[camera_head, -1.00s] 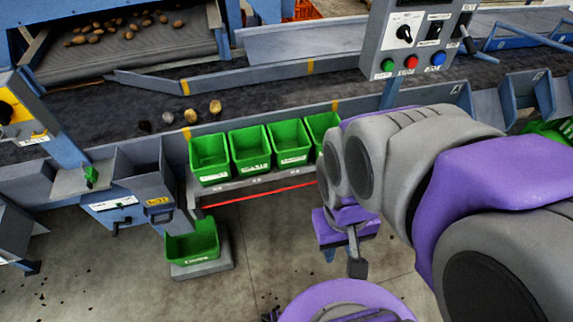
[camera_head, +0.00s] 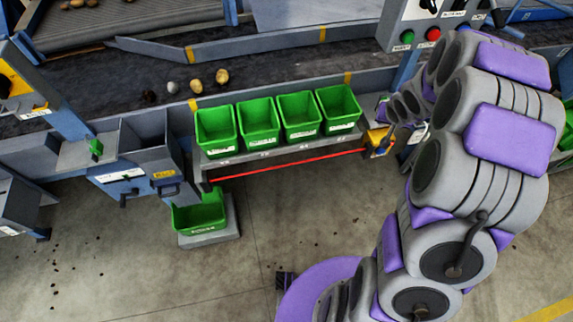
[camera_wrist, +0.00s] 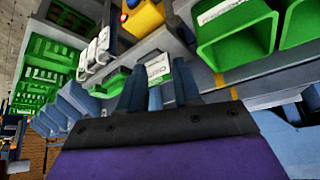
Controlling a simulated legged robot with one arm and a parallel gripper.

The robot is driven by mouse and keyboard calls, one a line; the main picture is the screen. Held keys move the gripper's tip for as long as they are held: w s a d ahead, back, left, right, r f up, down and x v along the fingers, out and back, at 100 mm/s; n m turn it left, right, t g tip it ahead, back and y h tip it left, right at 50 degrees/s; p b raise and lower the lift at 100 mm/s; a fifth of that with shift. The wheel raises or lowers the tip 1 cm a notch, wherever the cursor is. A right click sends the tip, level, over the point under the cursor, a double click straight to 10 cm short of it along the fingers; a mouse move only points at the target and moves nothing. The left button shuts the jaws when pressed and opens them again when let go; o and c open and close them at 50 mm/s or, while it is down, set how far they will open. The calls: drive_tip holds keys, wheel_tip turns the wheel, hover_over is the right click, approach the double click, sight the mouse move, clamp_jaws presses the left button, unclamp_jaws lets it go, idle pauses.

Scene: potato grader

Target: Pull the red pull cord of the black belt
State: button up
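The red pull cord (camera_head: 290,164) runs taut below the front edge of the shelf under the green bins in the head view. Its right end meets a yellow switch box (camera_head: 378,140) beside my arm. The black belt (camera_head: 285,70) lies behind the bins. What seems to be the yellow box (camera_wrist: 142,18) also shows at the top of the wrist view; I cannot make out the cord there.
Green bins (camera_head: 258,122) stand in a row on the shelf. A control panel (camera_head: 428,25) with coloured buttons is at the upper right. A lower green bin (camera_head: 200,214) stands at the left. Several potatoes lie on the belt.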

drive_tip(key=w+a+f+t+y, duration=0.2)
drive_tip(key=w+f+y, duration=0.25)
drive_tip(key=f, duration=0.65)
drive_tip(key=m+y, duration=0.5)
drive_tip(key=y, duration=0.6)
approach(286, 165)
drive_tip(key=b+x, duration=0.1)
drive_tip(key=x, duration=0.2)
drive_tip(key=b+x, duration=0.1)
drive_tip(key=x, duration=0.2)
drive_tip(key=b+x, duration=0.1)
drive_tip(key=x, duration=0.3)
drive_tip(key=shift+w+f, duration=0.1)
drive_tip(key=shift+f, duration=0.2)
drive_tip(key=shift+c, duration=0.2)
clamp_jaws()
